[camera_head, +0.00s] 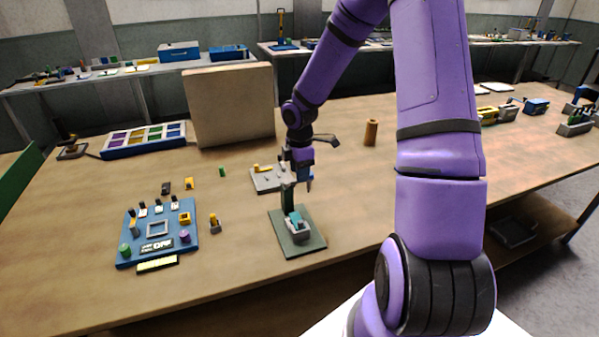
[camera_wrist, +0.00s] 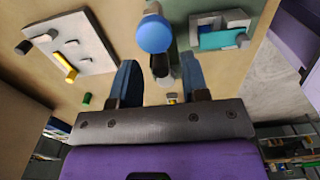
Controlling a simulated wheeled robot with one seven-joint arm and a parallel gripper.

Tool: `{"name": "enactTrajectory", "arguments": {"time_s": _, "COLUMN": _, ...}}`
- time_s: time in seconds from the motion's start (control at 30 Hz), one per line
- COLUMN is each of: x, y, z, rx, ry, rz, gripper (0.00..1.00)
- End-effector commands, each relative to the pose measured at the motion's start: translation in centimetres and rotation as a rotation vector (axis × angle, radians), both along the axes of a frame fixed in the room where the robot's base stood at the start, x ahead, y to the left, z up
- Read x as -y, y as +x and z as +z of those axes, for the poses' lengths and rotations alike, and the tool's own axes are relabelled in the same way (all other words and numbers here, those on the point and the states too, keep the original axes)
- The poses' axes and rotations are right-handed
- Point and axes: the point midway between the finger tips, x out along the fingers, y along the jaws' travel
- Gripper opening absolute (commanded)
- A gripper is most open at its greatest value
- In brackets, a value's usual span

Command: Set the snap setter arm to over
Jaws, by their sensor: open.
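The snap setter stands on a dark green base plate (camera_head: 312,243) near the table's front edge. A grey block with a teal piece (camera_head: 296,222) sits on it; the teal piece also shows in the wrist view (camera_wrist: 222,38). A dark green upright (camera_head: 289,198) rises behind the block to my gripper (camera_head: 300,183). In the wrist view a round blue knob (camera_wrist: 154,34) on a dark stem lies just beyond and between the fingertips of my open gripper (camera_wrist: 160,66). Contact with the knob cannot be told. The gripper hides the upright's top in the head view.
A grey plate with a yellow lever (camera_head: 265,180) lies close behind the setter. A blue panel board (camera_head: 128,252) is at left, with a small yellow-grey piece (camera_head: 214,224) beside it. A brown cylinder (camera_head: 371,132) stands behind right. The table right of the setter is clear.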

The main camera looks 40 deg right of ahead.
Motion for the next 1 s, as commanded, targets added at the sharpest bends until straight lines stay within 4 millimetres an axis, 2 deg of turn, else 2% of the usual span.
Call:
{"name": "enactTrajectory", "arguments": {"time_s": 0.1, "x": -0.07, "y": -0.03, "z": -0.58, "rx": -0.002, "ry": 0.002, "rz": 0.001, "gripper": 0.42}}
{"name": "enactTrajectory", "arguments": {"time_s": 0.37, "x": -0.05, "y": -0.02, "z": -0.66, "rx": -0.001, "ry": 0.000, "rz": 0.001, "gripper": 0.42}}
{"name": "enactTrajectory", "arguments": {"time_s": 0.4, "x": -0.05, "y": -0.02, "z": -0.66, "rx": -0.001, "ry": 0.000, "rz": 0.001, "gripper": 0.37}}
{"name": "enactTrajectory", "arguments": {"time_s": 0.57, "x": -0.04, "y": -0.02, "z": -0.64, "rx": -0.001, "ry": 0.000, "rz": 0.000, "gripper": 0.00}}
{"name": "enactTrajectory", "arguments": {"time_s": 1.0, "x": 0.04, "y": -0.18, "z": -0.62, "rx": -0.002, "ry": -0.002, "rz": -0.033, "gripper": 0.00}}
